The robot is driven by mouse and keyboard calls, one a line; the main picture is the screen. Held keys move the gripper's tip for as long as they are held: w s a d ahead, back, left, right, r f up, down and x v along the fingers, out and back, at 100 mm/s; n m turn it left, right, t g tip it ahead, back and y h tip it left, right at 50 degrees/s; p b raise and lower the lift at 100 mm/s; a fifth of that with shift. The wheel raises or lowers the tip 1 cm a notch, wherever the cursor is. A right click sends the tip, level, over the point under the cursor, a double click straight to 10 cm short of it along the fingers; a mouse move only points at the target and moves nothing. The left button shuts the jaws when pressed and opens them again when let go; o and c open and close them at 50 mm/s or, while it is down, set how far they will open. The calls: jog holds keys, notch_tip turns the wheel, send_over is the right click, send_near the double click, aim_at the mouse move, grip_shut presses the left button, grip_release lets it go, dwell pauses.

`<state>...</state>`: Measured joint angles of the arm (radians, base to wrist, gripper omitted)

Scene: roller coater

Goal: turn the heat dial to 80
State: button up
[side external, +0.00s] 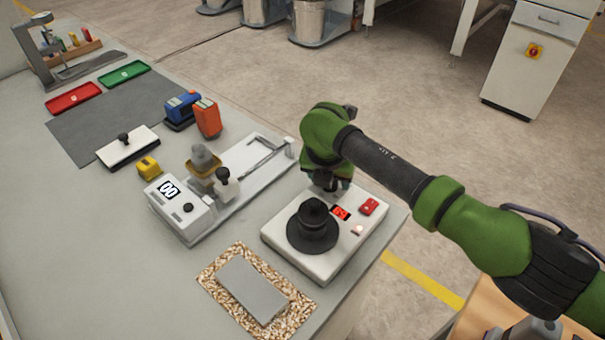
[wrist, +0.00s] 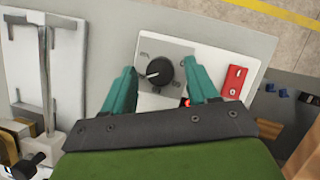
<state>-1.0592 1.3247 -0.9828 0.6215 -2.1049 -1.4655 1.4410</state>
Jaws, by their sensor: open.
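The heat dial (wrist: 159,71) is a black round knob on a grey plate with scale marks, seen in the wrist view. Its white pointer points left and slightly down in that picture; the scale numbers are too small to read surely. My gripper (wrist: 161,66) is open, with one teal finger on each side of the dial and gaps between. I cannot tell how far the fingertips are above the plate. In the side external view my gripper (side external: 328,184) is over the far edge of the white heater box (side external: 285,243) and hides the dial.
The box carries a black dome-shaped piece (side external: 313,225), a lit red display (side external: 341,213) and a red switch (side external: 368,206). The white coater (side external: 183,208) stands to the left. A grey block (side external: 252,290) lies on a speckled mat in front.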

jog(key=v, duration=1.6)
jog(key=shift+s+r, duration=0.2)
jog(key=shift+r, duration=0.05)
